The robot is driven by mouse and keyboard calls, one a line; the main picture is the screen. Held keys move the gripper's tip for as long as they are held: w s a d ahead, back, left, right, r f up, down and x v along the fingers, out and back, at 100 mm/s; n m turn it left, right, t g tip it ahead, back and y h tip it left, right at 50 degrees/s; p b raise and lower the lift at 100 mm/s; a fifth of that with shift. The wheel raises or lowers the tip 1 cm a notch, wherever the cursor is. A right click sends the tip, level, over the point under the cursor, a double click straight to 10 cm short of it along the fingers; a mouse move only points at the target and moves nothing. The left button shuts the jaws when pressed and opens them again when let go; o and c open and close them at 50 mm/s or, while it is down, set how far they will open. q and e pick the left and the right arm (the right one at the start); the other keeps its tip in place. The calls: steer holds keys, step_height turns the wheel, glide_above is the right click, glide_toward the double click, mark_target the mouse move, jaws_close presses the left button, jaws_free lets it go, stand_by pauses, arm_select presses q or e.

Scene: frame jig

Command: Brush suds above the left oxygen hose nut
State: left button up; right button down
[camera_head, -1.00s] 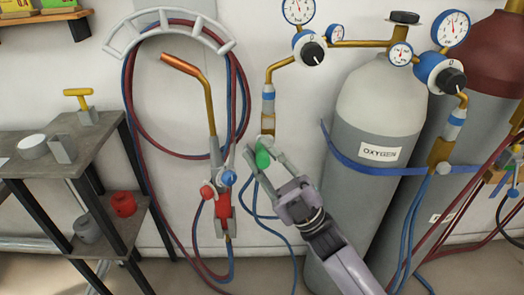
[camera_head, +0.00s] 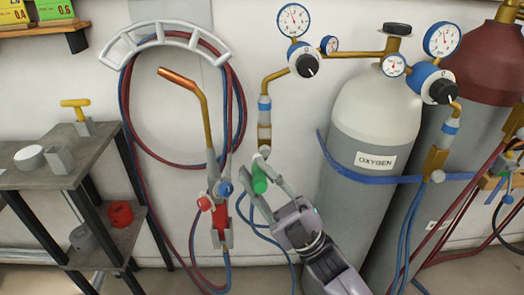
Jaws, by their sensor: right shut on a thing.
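The left oxygen hose nut (camera_head: 265,152) is a small light-grey piece below the brass fitting (camera_head: 264,132) of the left regulator, left of the grey-white oxygen cylinder (camera_head: 376,115). My right gripper (camera_head: 260,172) reaches up from the lower right and is shut on a green-handled thing (camera_head: 259,185), which appears to be the brush. The green part sits between the fingers just below the nut. I cannot make out bristles or suds, or whether the brush touches the fitting. My left gripper is out of view.
A torch (camera_head: 206,125) hangs left of the gripper with red and blue hoses looped on a white rack (camera_head: 165,38). A dark shelf unit (camera_head: 30,178) stands at the left. A second regulator (camera_head: 440,85) and a maroon-topped cylinder (camera_head: 490,65) are on the right.

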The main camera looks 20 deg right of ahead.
steer(key=shift+w, duration=0.1)
steer(key=shift+w+d, duration=0.15)
steer(key=shift+w, duration=0.3)
steer(key=w, duration=0.2)
steer(key=w+d+b, duration=0.1)
steer(key=shift+w+d, duration=0.1)
steer(key=shift+w, duration=0.3)
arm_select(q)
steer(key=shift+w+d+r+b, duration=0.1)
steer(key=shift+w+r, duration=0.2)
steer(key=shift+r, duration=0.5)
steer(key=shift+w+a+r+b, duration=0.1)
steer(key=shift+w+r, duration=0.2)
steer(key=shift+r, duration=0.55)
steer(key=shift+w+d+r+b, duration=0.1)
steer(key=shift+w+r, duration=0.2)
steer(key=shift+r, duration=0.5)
arm_select(e)
steer(key=shift+w+d, duration=0.15)
steer(key=shift+w, duration=0.4)
steer(key=shift+w+d, duration=0.15)
steer(key=shift+w, duration=0.4)
steer(key=shift+w, duration=0.15)
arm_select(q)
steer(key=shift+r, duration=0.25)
arm_select(e)
steer(key=shift+w, duration=0.15)
